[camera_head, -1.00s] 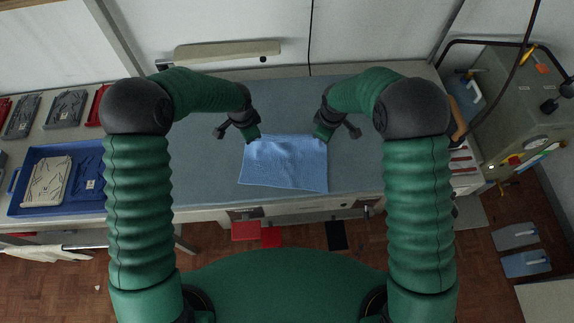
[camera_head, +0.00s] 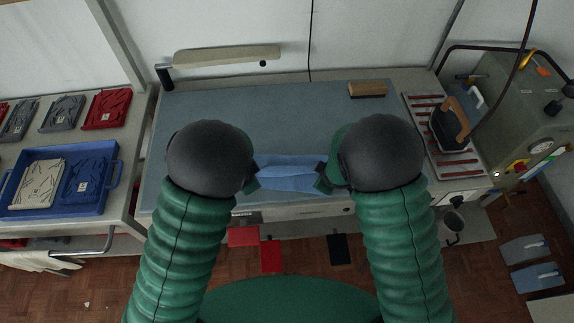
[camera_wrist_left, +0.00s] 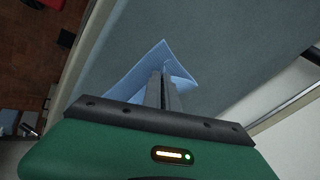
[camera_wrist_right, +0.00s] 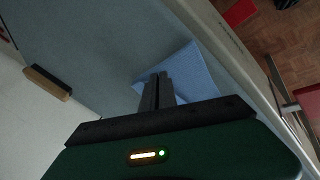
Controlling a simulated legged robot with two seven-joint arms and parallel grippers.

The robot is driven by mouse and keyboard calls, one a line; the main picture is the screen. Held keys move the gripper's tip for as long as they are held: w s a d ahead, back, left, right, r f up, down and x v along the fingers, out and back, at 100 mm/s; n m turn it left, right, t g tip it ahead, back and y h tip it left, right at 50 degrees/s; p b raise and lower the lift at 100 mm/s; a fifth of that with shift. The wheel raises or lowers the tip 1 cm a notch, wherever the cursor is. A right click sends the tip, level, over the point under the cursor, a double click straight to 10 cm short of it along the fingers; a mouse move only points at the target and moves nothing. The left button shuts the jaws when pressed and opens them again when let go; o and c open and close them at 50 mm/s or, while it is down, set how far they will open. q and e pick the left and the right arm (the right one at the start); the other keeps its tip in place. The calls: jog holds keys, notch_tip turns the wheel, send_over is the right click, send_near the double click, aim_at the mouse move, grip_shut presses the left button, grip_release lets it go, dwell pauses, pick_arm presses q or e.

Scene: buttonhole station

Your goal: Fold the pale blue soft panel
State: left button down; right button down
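The pale blue soft panel (camera_head: 290,172) lies near the front edge of the blue-grey work surface, between my two grippers. It shows as a shorter, creased band, with its far part brought over toward the front. My left gripper (camera_head: 253,183) is at its left side and my right gripper (camera_head: 324,178) at its right side, both partly hidden by my arms. In the left wrist view the closed fingers (camera_wrist_left: 163,88) have the panel (camera_wrist_left: 150,62) rising around them. In the right wrist view the closed fingers (camera_wrist_right: 156,88) are at the panel (camera_wrist_right: 188,70).
A wooden-backed brush (camera_head: 367,89) lies at the back right of the work surface (camera_head: 250,110). An iron (camera_head: 450,122) stands on a striped rest at the right. A blue tray (camera_head: 115,178) with flat templates is on the left bench. The surface behind the panel is clear.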

pick_arm(q)
jog(key=c, duration=2.1)
grip_release()
jog(key=shift+s+a, duration=0.1)
jog(key=shift+a, duration=0.15)
pick_arm(e)
jog(key=c, duration=2.1)
grip_release()
jog(key=shift+d, duration=0.2)
pick_arm(q)
jog(key=o, duration=0.8)
jog(key=shift+d, duration=0.1)
jog(key=shift+c, duration=0.2)
pick_arm(e)
jog(key=o, duration=0.8)
jog(key=shift+a, duration=0.1)
jog(key=shift+c, duration=0.2)
jog(key=shift+s, duration=0.1)
pick_arm(q)
jog(key=shift+d, duration=0.1)
pick_arm(e)
jog(key=shift+a, duration=0.1)
